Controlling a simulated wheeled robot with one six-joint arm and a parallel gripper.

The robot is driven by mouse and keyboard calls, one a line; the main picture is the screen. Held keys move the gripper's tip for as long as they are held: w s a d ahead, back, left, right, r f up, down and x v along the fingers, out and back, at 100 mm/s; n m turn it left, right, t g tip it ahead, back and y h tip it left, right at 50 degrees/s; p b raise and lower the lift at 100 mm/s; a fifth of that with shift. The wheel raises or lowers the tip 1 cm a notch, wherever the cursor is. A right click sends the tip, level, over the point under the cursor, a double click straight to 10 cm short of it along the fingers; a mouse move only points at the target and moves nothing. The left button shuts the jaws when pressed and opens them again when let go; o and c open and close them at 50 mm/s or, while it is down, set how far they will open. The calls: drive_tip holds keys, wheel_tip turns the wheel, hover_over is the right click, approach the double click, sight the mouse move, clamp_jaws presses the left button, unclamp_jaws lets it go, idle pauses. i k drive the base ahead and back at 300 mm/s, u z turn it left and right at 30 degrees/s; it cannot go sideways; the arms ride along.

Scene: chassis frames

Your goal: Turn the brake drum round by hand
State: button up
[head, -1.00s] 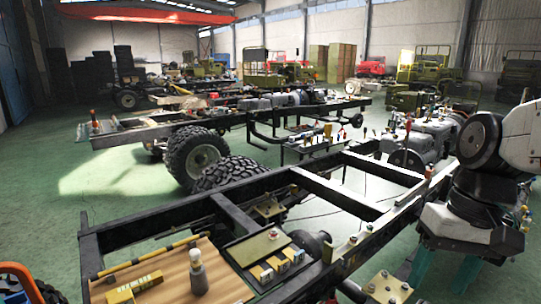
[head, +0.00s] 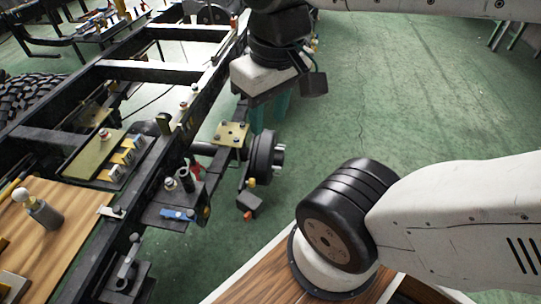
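The brake drum (head: 263,158) is a dark round drum on the axle end beside the chassis rail, in the middle of the head view. A lighter hub with studs sticks out on its right side. My gripper (head: 270,112) hangs above and slightly behind the drum in the picture, its two teal fingers pointing down. The fingers look apart with nothing seen between them. Their upper part is hidden by the white and black wrist. I see no contact with the drum, but the depth between them is hard to judge.
The chassis frame (head: 174,140) runs along the left. A bracket with a blue-handled tool (head: 178,214) juts out near the drum. Green floor (head: 400,100) is clear to the right.

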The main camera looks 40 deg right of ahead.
sight(268, 156)
drive_tip(key=z, duration=0.05)
drive_tip(key=k, duration=1.15)
drive_tip(key=z, duration=0.35)
drive_tip(key=i, duration=0.8)
drive_tip(key=z, duration=0.35)
drive_tip(key=k, duration=0.5)
drive_tip(key=z, duration=0.6)
drive_tip(key=i, duration=1.15)
drive_tip(key=u, duration=0.75)
